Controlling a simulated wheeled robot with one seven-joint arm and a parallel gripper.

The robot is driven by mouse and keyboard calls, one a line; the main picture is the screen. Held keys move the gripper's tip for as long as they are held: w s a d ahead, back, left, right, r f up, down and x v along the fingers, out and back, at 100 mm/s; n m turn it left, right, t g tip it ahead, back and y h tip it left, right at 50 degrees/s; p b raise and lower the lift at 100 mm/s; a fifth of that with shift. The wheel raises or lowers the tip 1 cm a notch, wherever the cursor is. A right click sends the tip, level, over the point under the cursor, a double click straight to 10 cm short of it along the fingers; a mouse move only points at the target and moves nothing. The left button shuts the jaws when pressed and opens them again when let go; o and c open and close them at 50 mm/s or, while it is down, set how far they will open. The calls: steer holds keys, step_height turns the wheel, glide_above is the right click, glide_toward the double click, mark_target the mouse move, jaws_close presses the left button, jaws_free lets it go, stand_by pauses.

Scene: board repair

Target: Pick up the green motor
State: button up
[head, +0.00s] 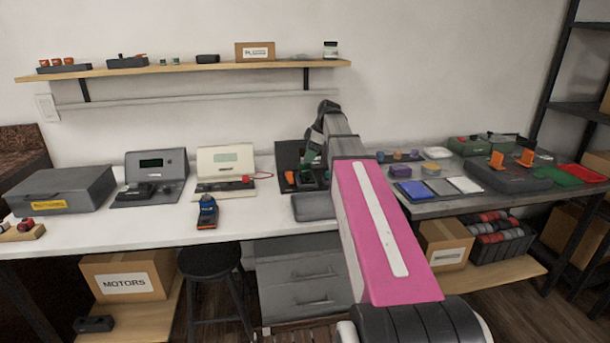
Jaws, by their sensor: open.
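A dark tray (285,152) lies on the white bench near the middle, partly behind my arm. An orange part (290,177) and small dark and green parts (308,177) sit in its front area. One of these green parts may be the green motor, but they are too small and covered to tell. My gripper (309,162) points down just above the tray, close to the green parts. It is open; whether its fingers are around a part or above it cannot be told.
A grey box (62,188), a dark test unit (155,175) and a cream test unit (226,165) stand on the left of the bench. A blue device (207,212) lies in front. A stool (209,262) stands below.

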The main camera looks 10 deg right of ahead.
mark_target(305, 163)
steer(key=shift+x, duration=3.15)
steer(key=shift+w+d, duration=0.1)
steer(key=shift+d, duration=0.1)
steer(key=c, duration=1)
